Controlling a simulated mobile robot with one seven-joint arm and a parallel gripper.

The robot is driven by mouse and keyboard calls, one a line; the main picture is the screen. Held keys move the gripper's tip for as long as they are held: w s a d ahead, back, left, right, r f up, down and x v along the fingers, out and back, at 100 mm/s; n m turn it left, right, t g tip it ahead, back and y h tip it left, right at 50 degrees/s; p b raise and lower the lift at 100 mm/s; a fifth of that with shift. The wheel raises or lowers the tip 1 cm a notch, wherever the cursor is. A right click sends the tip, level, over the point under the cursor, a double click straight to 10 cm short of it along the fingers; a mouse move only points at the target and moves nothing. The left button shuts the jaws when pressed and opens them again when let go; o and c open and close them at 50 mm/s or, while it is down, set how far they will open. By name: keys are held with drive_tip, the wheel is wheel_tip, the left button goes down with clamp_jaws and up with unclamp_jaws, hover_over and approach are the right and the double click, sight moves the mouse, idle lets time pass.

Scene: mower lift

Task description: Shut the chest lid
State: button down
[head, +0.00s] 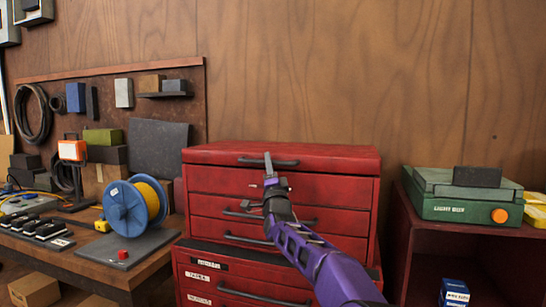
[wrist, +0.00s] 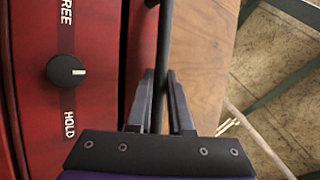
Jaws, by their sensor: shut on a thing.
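The red tool chest (head: 340,204) stands against the wooden wall, with its lid (head: 335,152) on top. The lid looks down or nearly down; I cannot tell whether a thin gap remains. A dark bar handle (head: 288,163) runs along the lid's front. My gripper (head: 269,165) is in front of this handle, with my purple arm below it. In the wrist view my gripper (wrist: 160,88) is shut on a dark bar (wrist: 164,45), which appears to be the lid handle. A black knob (wrist: 64,72) sits on a red face between FREE and HOLD labels; its white mark points right.
A workbench on the left holds a blue cable reel (head: 124,208) and an orange work lamp (head: 72,151). A red cabinet (head: 440,232) on the right carries a green case (head: 450,208). Drawers with handles lie below the lid.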

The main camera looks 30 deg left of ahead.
drive_tip(key=shift+w+f, duration=0.15)
drive_tip(key=shift+f, duration=0.55)
drive_tip(key=shift+f, duration=0.15)
drive_tip(key=c, duration=1.1)
unclamp_jaws()
drive_tip(key=shift+d+f, duration=0.1)
drive_tip(key=b+v, duration=0.1)
drive_tip(key=v, duration=1.6)
drive_tip(key=shift+s+r, duration=0.25)
drive_tip(key=shift+r, duration=0.1)
drive_tip(key=shift+d, duration=0.1)
